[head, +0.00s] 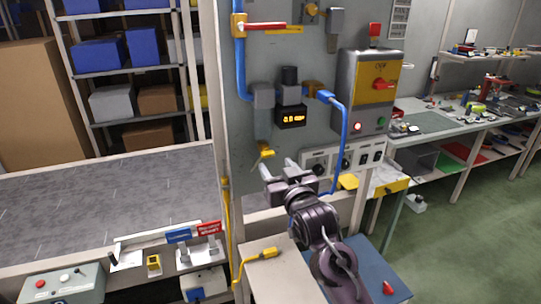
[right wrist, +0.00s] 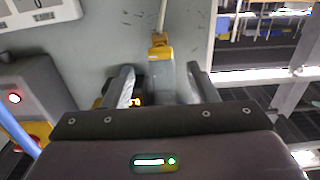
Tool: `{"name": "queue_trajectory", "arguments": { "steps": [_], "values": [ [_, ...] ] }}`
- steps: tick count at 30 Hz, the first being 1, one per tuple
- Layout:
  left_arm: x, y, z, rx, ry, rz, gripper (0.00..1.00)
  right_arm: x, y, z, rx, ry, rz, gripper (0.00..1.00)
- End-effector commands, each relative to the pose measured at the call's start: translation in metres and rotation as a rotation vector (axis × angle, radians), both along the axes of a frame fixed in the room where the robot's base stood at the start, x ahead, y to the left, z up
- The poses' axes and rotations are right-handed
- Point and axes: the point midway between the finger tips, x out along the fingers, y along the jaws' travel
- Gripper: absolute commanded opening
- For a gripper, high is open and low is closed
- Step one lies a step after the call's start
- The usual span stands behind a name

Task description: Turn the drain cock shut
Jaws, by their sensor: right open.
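The drain cock (head: 266,153) is a small yellow fitting with a thin pale lever, under the grey bowl of the air unit (head: 264,96) on the grey panel. It also shows in the right wrist view (right wrist: 160,50), its pale lever running to the top of the picture. My right gripper (head: 277,167) is open and empty, just below and to the right of the cock in the head view. In the right wrist view its fingers (right wrist: 160,72) stand on either side of the cock's line, with gaps. Contact cannot be told. My left gripper is out of view.
A red-handled valve (head: 270,27) sits above on the blue pipe. A control box (head: 365,90) and a blue hose (head: 342,140) are to the right. The conveyor (head: 110,200) lies to the left.

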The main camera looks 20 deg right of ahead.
Motion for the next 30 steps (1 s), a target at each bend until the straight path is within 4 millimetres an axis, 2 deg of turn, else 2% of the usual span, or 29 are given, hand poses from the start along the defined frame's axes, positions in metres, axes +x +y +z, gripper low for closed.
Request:
{"name": "queue_trajectory", "arguments": {
  "steps": [3,9,15,22,30],
  "values": [
    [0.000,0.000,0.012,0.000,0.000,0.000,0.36,0.021,0.001,0.004,0.000,0.001,0.000,0.53],
    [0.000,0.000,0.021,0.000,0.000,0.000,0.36,0.046,0.002,0.002,0.000,0.003,0.001,0.53],
    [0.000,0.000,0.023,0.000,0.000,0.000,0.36,0.055,0.002,0.000,0.000,0.003,0.001,0.53],
    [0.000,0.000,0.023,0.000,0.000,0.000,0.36,0.055,0.002,-0.001,0.000,0.003,0.001,0.53],
    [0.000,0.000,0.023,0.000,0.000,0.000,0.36,0.055,0.002,-0.001,0.000,0.003,0.001,0.17]
  ]
}}
